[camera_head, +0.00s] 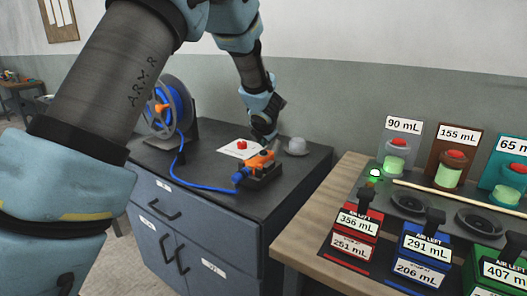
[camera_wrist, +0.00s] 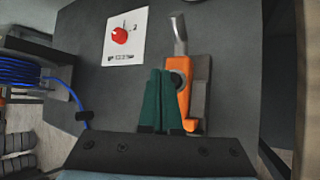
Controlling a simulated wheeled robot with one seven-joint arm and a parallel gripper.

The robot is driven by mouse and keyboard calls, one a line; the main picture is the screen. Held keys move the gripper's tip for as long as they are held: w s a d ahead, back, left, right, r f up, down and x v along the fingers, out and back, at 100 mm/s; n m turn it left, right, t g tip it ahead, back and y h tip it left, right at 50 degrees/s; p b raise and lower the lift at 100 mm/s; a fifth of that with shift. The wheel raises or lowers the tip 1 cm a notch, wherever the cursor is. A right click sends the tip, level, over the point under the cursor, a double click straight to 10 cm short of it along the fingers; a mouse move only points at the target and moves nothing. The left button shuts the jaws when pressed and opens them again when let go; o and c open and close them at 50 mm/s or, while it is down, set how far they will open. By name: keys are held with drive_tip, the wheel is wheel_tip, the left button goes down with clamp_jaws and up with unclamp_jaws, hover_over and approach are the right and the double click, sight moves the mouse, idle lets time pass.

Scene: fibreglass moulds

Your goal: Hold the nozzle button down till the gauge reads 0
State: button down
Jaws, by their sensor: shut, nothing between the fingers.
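The orange nozzle (camera_head: 262,161) lies on a dark block on the cabinet top, joined to a blue hose (camera_head: 205,187). In the wrist view the nozzle (camera_wrist: 187,108) has a metal tip (camera_wrist: 179,35) and a dark round spot (camera_wrist: 176,79), perhaps the button. My gripper (camera_head: 266,140) is directly above or behind the nozzle. In the wrist view its green fingers (camera_wrist: 160,73) are shut and empty, overlapping the nozzle's left side. I cannot tell whether they touch it. No gauge is clearly identifiable; a white card (camera_wrist: 110,45) with a red knob (camera_wrist: 120,35) lies beside the nozzle.
A hose reel (camera_head: 170,105) stands at the cabinet's left. On the wooden table (camera_head: 310,230) at right are mL-labelled cups (camera_head: 395,165), "AIR LEFT" boxes (camera_head: 350,235) and a light rod (camera_head: 450,196). The cabinet's front top is mostly clear.

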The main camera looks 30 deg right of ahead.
sight(263, 153)
wheel_tip(263, 153, up, 5)
drive_tip(key=p, duration=0.5)
drive_tip(key=shift+r, duration=0.1)
idle(0.3)
drive_tip(key=a+r+m+g, duration=0.1)
drive_tip(key=a+m+g, duration=0.1)
drive_tip(key=a+m, duration=1.35)
drive_tip(key=s+a+m+g+y, duration=0.1)
drive_tip(key=s+a+m, duration=0.1)
drive_tip(key=s+a, duration=0.4)
drive_tip(key=s+a+f+m+g+y, duration=0.1)
drive_tip(key=s+a, duration=0.5)
drive_tip(key=a, duration=0.7)
drive_tip(key=s+a+f+m+g+y, duration=0.1)
drive_tip(key=s+a+m, duration=0.3)
drive_tip(key=a, duration=0.5)
drive_tip(key=s+g, duration=0.1)
drive_tip(key=s, duration=0.1)
drive_tip(key=shift+s+a+f+m+g+y, duration=0.25)
drive_tip(key=shift+s+m+g+y, duration=0.05)
drive_tip(key=shift+s+m+g, duration=0.1)
